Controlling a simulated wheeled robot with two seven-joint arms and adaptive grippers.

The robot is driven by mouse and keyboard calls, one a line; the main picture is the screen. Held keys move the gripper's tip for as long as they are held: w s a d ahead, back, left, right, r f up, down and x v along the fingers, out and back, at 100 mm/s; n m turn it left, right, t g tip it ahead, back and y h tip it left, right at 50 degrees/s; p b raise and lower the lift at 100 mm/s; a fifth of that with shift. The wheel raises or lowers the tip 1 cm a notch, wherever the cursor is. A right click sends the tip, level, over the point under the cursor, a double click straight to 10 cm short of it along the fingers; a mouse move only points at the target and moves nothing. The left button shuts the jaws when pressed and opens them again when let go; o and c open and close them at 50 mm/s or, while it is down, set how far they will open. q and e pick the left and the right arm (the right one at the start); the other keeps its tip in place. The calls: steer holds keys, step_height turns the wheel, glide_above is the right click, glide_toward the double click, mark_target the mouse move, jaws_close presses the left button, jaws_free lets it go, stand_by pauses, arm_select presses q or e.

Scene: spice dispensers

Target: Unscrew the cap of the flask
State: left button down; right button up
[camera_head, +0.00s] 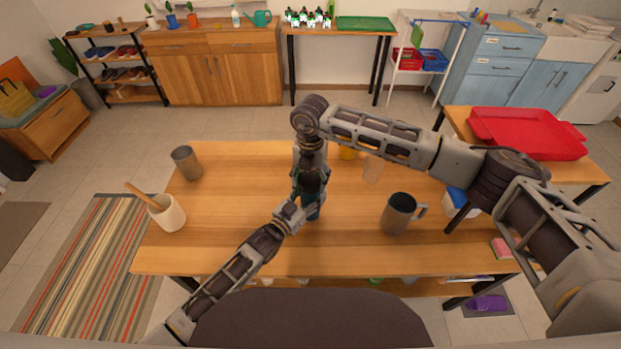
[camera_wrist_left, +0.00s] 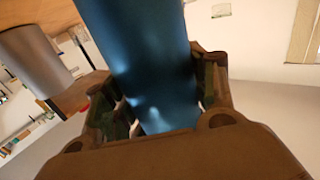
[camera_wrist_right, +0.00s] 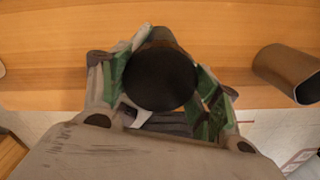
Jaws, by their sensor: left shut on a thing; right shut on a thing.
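The flask (camera_wrist_left: 148,60) is a dark blue, shiny cylinder. In the head view only a small blue part of it (camera_head: 313,212) shows below the grippers. My left gripper (camera_head: 300,208) is shut on the flask's body, with a finger on each side in the left wrist view (camera_wrist_left: 155,108). The cap (camera_wrist_right: 161,76) is a round black top seen from above in the right wrist view. My right gripper (camera_head: 311,192) comes down from above and is shut on the cap, with green-padded fingers on both sides of it (camera_wrist_right: 165,85). Whether the cap has turned cannot be seen.
On the wooden table (camera_head: 240,250) stand a grey mug (camera_head: 397,213) to the right, a grey cup (camera_head: 186,162) at the back left and a cream pot (camera_head: 166,213) with a wooden stick at the left. A red tray (camera_head: 525,132) lies on a side table. The table's front left is clear.

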steer(key=n, duration=0.4)
steer(key=shift+n, duration=0.4)
steer(key=n, duration=0.4)
steer(key=shift+n, duration=0.4)
steer(key=n, duration=1.9)
steer(key=shift+r+n, duration=0.1)
steer(key=shift+n, duration=0.2)
steer(key=n, duration=0.4)
steer(key=shift+n, duration=2.9)
steer(key=shift+r, duration=1.2)
